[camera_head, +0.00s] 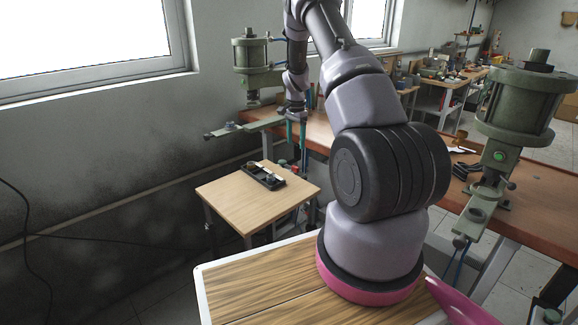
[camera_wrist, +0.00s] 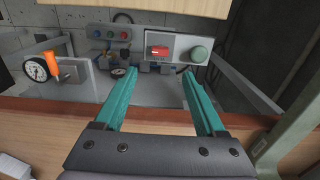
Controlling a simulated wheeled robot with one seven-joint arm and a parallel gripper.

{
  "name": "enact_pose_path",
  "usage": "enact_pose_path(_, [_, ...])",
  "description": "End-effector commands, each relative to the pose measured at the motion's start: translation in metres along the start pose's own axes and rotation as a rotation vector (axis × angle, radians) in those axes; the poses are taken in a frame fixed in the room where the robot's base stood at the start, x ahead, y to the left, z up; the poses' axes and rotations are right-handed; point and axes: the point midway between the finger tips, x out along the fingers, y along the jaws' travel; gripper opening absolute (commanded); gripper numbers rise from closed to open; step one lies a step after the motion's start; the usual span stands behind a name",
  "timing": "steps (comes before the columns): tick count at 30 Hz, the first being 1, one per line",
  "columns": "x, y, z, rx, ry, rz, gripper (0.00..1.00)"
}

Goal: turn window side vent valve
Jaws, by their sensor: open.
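My gripper (camera_wrist: 157,74) is open and empty, its two teal fingers spread towards a grey control panel below the bench edge. An upright orange handle (camera_wrist: 52,64) stands at the left of the wrist view, beside a round white gauge (camera_wrist: 37,69); it looks like a valve lever, but I cannot tell for sure that it is the vent valve. The handle is left of my left finger and apart from it. In the head view my gripper (camera_head: 296,132) hangs pointing down by the window-side green press (camera_head: 253,55). The valve is not clear there.
The panel has red and blue buttons (camera_wrist: 110,34) and a grey box with a green button (camera_wrist: 198,55). A small wooden table (camera_head: 235,205) bears a black tray (camera_head: 264,176). Another green press (camera_head: 520,105) stands right.

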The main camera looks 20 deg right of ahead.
Motion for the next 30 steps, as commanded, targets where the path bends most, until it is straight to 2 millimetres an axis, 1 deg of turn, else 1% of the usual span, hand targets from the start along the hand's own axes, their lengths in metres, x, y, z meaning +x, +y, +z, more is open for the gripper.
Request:
enact_pose_path(5, [0.019, 0.001, -0.001, 0.003, -0.001, 0.005, 0.72])
enact_pose_path(12, [0.064, 0.001, -0.001, 0.002, -0.002, 0.005, 0.72])
enact_pose_path(18, [0.096, 0.001, -0.001, 0.003, -0.001, 0.004, 0.72])
enact_pose_path(24, [0.109, 0.000, -0.001, 0.002, 0.000, 0.003, 0.72])
enact_pose_path(30, [0.110, 0.000, -0.001, 0.001, 0.000, 0.002, 0.72])
